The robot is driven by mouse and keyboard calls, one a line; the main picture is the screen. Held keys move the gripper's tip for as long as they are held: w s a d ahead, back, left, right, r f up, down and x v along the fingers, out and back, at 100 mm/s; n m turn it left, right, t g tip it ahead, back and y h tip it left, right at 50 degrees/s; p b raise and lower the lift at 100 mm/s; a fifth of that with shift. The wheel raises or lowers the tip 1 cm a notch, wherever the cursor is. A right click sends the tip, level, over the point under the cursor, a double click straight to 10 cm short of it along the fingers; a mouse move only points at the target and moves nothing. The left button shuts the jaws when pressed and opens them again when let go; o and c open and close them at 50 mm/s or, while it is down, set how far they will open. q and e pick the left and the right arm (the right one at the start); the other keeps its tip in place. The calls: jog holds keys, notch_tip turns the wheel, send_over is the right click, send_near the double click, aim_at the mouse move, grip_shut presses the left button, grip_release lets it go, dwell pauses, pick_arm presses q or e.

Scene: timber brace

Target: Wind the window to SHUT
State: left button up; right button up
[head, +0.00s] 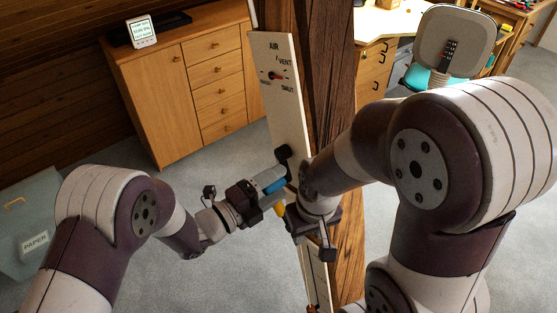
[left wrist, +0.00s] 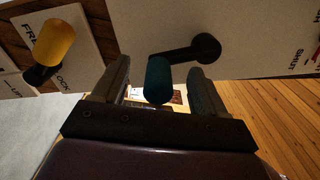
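A tall white panel (head: 270,110) on the timber post carries a dial (head: 275,76) marked AIR, VENT and SHUT; its small pointer's exact reading is hard to tell. Below it a black crank hub (head: 283,152) bears an arm with a blue-teal knob (head: 271,183). In the left wrist view the knob (left wrist: 159,80) lies between the fingers of my left gripper (left wrist: 160,90), with gaps on both sides. The black crank arm (left wrist: 188,52) runs up right from it. My right gripper (head: 315,222) is lower, by the post; its fingertips cannot be made out.
A yellow knob (left wrist: 53,42) on a black lever, beside FREE/LOCK lettering partly hidden, sits close to the left gripper. The timber post (head: 326,70) stands behind the panel. A wooden cabinet (head: 160,100) is at the back left, and a paper bin (head: 30,215) at far left.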

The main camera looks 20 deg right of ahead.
pick_arm(q)
jog(key=shift+v, duration=3.8)
jog(key=shift+r, duration=0.1)
